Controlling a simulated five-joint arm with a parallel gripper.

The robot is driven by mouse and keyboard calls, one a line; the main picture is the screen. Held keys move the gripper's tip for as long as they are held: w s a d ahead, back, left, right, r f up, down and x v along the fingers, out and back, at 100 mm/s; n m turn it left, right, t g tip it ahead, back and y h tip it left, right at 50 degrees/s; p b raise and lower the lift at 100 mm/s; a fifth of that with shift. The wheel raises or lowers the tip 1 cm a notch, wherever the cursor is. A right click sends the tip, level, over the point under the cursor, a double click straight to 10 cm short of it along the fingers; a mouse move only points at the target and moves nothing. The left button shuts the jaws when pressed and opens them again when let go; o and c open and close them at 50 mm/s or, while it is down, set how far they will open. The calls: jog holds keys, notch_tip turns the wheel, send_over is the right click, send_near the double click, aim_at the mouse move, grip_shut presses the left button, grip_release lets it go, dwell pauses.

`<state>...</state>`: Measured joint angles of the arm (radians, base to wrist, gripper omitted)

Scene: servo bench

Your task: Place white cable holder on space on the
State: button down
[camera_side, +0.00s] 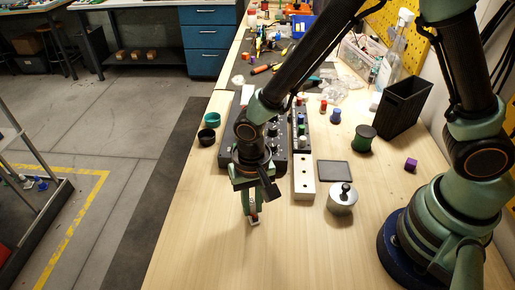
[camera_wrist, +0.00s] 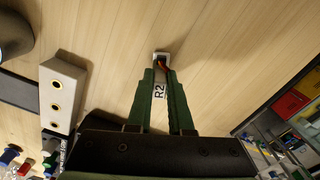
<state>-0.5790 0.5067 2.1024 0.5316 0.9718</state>
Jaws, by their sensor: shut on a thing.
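My gripper (camera_side: 251,203) points down over the bare front part of the wooden table.
A dark control box (camera_side: 228,145) stands behind my gripper. A lidded metal pot (camera_side: 341,200), a flat dark pad (camera_side: 334,171), a green spool (camera_side: 364,139) and a black bin (camera_side: 403,105) stand to the right. The wooden table (camera_side: 215,245) is clear in front.

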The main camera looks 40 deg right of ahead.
aim_at(253, 203)
jog(key=shift+f, duration=0.15)
jog(key=c, duration=0.8)
grip_release()
notch_tip(253, 203, up, 12)
jog(key=d+r+n+t, duration=0.1)
jog(key=d+r+t, duration=0.1)
jog(key=d+r, duration=0.2)
jog(key=s+d+r+n+t, duration=0.1)
jog(key=d+r, duration=0.3)
jog(key=d, duration=0.5)
jog(key=d+r+n+t, duration=0.2)
jog(key=d+r, duration=0.1)
jog(key=d, duration=0.3)
jog(key=shift+s+d+r+n+t, duration=0.3)
jog(key=shift+d+r, duration=0.1)
